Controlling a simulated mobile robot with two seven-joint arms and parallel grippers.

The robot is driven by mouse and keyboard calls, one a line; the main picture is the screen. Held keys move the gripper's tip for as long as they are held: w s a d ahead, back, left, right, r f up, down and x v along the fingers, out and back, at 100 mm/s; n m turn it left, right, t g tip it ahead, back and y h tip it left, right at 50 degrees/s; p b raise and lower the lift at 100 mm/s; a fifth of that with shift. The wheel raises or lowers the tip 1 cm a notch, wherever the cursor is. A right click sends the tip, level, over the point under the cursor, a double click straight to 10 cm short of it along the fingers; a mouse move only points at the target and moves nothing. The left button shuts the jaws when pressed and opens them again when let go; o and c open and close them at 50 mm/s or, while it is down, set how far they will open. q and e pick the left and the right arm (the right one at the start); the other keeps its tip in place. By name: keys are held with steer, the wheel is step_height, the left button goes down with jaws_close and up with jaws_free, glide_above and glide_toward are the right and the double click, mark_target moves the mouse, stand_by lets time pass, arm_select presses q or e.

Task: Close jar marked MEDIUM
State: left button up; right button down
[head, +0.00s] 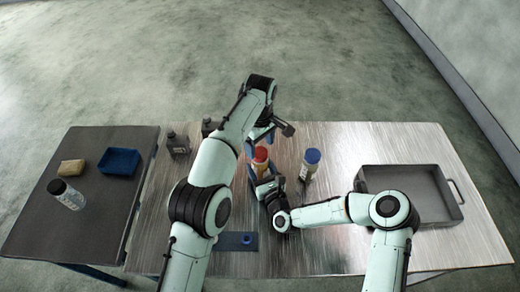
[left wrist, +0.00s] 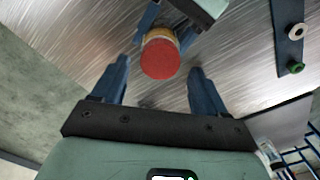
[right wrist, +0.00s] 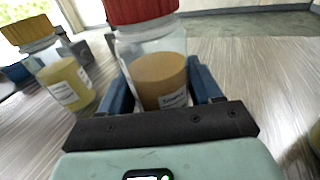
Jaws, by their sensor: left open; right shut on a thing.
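A clear jar with tan contents (right wrist: 160,78) stands upright between the fingers of my right gripper (right wrist: 160,90), which is shut on it. Its label is too small to read surely. A red lid (right wrist: 140,8) sits at its mouth; whether it is fully seated I cannot tell. The red lid also shows in the head view (head: 260,155) and left wrist view (left wrist: 160,60). My left gripper (head: 260,141) is open and empty above the red lid, and its two fingers (left wrist: 158,78) stand on either side of it, apart from it.
A yellow-lidded jar (right wrist: 65,82) stands left in the right wrist view. A blue-lidded jar (head: 309,168) stands right of the held jar. A metal tray (head: 455,212) is at right.

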mark_target(260, 152)
arm_select(q)
steer(key=shift+f, duration=1.65)
steer(key=c, duration=1.1)
steer(key=m, duration=1.3)
steer(key=shift+m, duration=0.4)
steer(key=m, duration=0.4)
steer(key=o, duration=1.2)
steer(key=shift+c, duration=0.2)
